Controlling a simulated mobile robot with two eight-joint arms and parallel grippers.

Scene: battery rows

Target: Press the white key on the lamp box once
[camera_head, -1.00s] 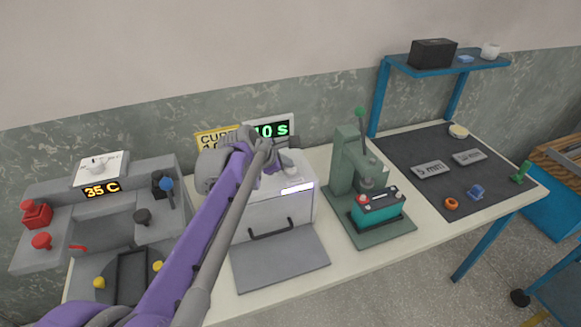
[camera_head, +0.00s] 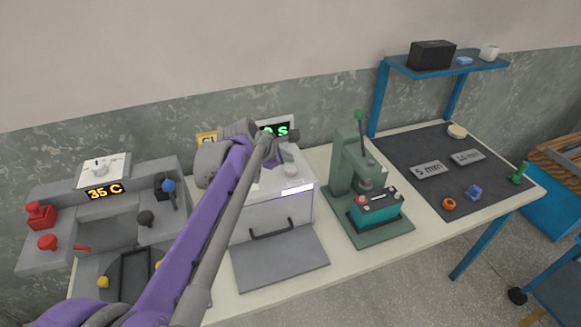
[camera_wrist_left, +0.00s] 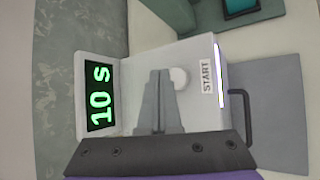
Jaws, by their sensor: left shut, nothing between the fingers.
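The lamp box (camera_head: 270,214) is a pale box on the bench with a dark front handle and a bright strip along its upper front edge. Its round white key (camera_wrist_left: 180,77) lies on the top beside a START label (camera_wrist_left: 208,77); it also shows in the head view (camera_head: 291,171). My left gripper (camera_wrist_left: 160,73) is shut and empty above the box top, its tips just beside the key in the wrist view. I cannot tell whether they touch it. In the head view the gripper (camera_head: 284,154) is partly hidden by its arm. My right gripper is out of view.
A display (camera_wrist_left: 100,95) reading 10 s stands behind the box top. A green press (camera_head: 347,165) holding a teal battery (camera_head: 376,210) stands to the right. A grey console (camera_head: 60,195) showing 35 C is at left. A grey plate (camera_head: 280,262) lies before the box.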

